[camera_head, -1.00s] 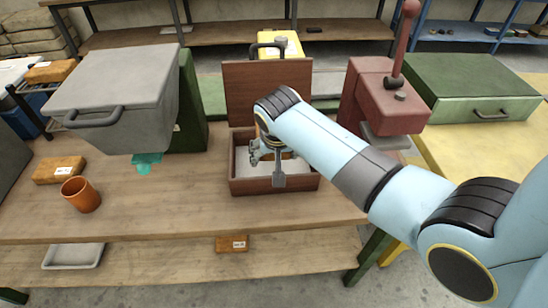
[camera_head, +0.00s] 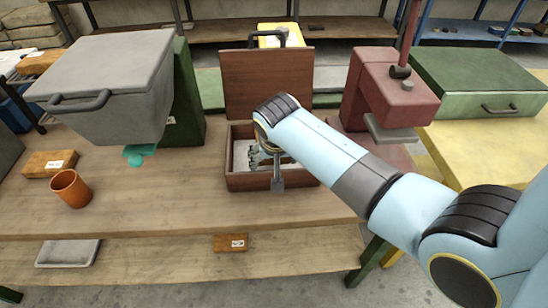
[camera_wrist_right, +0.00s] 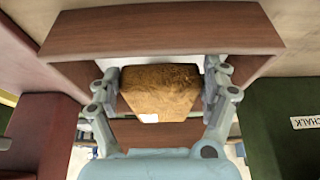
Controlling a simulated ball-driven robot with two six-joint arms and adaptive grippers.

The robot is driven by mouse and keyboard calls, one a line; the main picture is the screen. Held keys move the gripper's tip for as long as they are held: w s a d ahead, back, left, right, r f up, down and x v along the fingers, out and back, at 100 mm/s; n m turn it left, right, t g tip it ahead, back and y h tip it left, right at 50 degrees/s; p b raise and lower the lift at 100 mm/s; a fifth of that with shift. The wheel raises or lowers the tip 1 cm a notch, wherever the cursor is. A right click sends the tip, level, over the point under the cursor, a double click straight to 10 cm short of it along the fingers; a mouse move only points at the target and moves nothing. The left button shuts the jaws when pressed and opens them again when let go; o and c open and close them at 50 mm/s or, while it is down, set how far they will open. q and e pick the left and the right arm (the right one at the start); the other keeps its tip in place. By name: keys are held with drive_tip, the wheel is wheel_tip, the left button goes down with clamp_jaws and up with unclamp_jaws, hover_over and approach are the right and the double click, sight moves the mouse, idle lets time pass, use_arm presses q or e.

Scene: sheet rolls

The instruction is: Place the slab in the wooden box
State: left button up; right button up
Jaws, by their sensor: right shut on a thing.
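The wooden box (camera_head: 240,182) stands open on the workbench in the head view, its lid (camera_head: 268,85) raised at the back and its floor pale. My right gripper (camera_head: 264,157) reaches down into the box opening, partly hidden by my own arm. In the right wrist view, my right gripper (camera_wrist_right: 162,76) is shut on the brown slab (camera_wrist_right: 158,92), which has a white label at its lower edge. A wall of the box (camera_wrist_right: 160,32) passes just beyond the slab. Whether the slab touches the box floor I cannot tell. My left gripper is not in view.
A grey lidded bin (camera_head: 110,85) and an orange cup (camera_head: 70,189) are to the left. Another labelled brown block (camera_head: 48,164) lies near the cup, and one (camera_head: 230,243) lies on the lower shelf. A red press (camera_head: 385,85) stands to the right.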

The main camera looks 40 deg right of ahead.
drive_tip(key=o, duration=1.3)
drive_tip(key=shift+s+f, duration=0.1)
drive_tip(key=shift+f, duration=0.05)
drive_tip(key=shift+o, duration=1.3)
drive_tip(key=shift+a, duration=0.1)
drive_tip(key=shift+r, duration=0.4)
drive_tip(key=p+v, duration=0.1)
drive_tip(key=v, duration=1.1)
drive_tip(key=shift+r, duration=0.3)
